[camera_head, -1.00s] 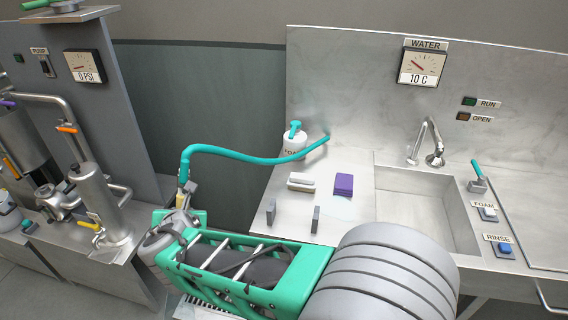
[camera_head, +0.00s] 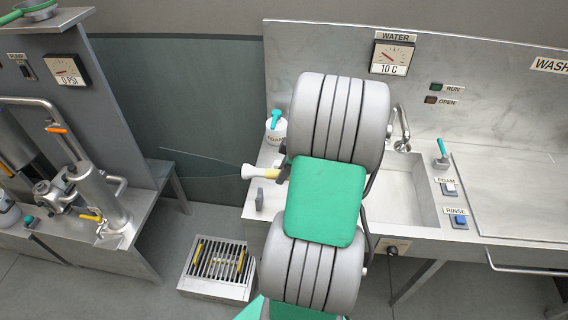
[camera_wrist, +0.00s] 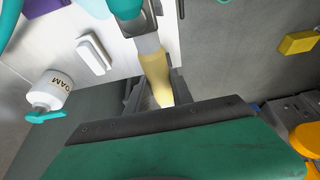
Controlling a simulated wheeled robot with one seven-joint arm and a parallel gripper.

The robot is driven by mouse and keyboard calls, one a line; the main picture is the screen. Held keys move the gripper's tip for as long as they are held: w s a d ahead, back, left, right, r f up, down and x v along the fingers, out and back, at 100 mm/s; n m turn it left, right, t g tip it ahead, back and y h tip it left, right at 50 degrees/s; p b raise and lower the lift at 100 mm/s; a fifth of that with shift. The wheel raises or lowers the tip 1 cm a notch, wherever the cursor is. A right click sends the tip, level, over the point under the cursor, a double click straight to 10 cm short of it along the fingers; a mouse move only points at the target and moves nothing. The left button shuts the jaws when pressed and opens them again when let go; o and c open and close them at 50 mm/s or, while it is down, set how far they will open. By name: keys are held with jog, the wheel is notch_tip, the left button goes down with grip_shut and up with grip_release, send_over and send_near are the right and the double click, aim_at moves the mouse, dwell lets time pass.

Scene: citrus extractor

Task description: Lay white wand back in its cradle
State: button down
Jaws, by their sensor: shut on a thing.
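My gripper (camera_head: 281,172) is shut on the white wand (camera_head: 252,172), which sticks out leftward, pale yellow near the jaws and white at its flared end. In the wrist view the wand (camera_wrist: 156,72) lies between the fingers, with a pale collar and a teal part (camera_wrist: 125,8) beyond. One upright grey post (camera_head: 259,200), apparently part of the cradle, stands on the counter just below the wand in the head view. The wand appears raised above it. The other post is hidden behind my arm.
A white foam bottle (camera_head: 275,130) with a teal top stands behind the wand. A white block (camera_wrist: 95,53) lies on the counter. The sink (camera_head: 400,190) is right of my arm.

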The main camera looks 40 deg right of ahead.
jog(key=shift+s+d+r, duration=0.1)
dwell(0.3)
notch_tip(320, 180, down, 9)
jog(key=b, duration=0.8)
jog(key=shift+f+b, duration=0.2)
jog(key=shift+b, duration=0.2)
jog(key=shift+f, duration=0.1)
jog(key=shift+f+b, duration=0.65)
jog(key=c, duration=1)
grip_release()
jog(key=shift+r, duration=0.1)
jog(key=shift+c, duration=0.2)
jog(key=v, duration=0.7)
jog(key=shift+s+r, duration=0.15)
jog(key=shift+r, duration=0.2)
